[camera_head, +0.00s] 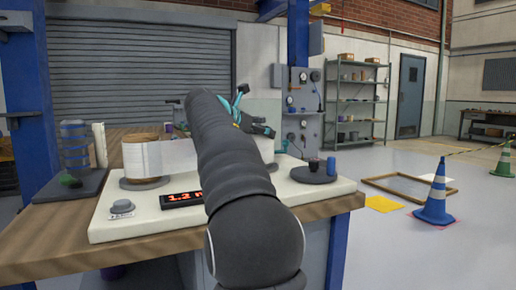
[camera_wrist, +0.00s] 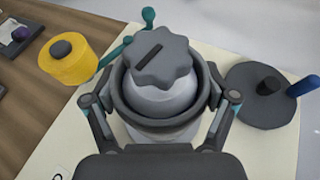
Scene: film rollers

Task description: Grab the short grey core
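In the wrist view my gripper (camera_wrist: 162,92) is spread wide, with one finger on each side of a light grey cylinder (camera_wrist: 162,102). A dark lobed knob (camera_wrist: 161,58) sits above the cylinder, and a dark ring surrounds it. I cannot tell whether the fingers touch the ring, or whether this cylinder is the short grey core. In the head view my gripper (camera_head: 254,119) is beyond my dark arm, which hides much of the area under it.
A dark disc (camera_wrist: 262,109) with a black knob and blue post stands right. A yellow roll (camera_wrist: 68,62) is at upper left. In the head view, a film roll (camera_head: 146,160) and a red-lit display (camera_head: 181,199) are on the white board (camera_head: 150,226). A stand of cores (camera_head: 74,146) is left.

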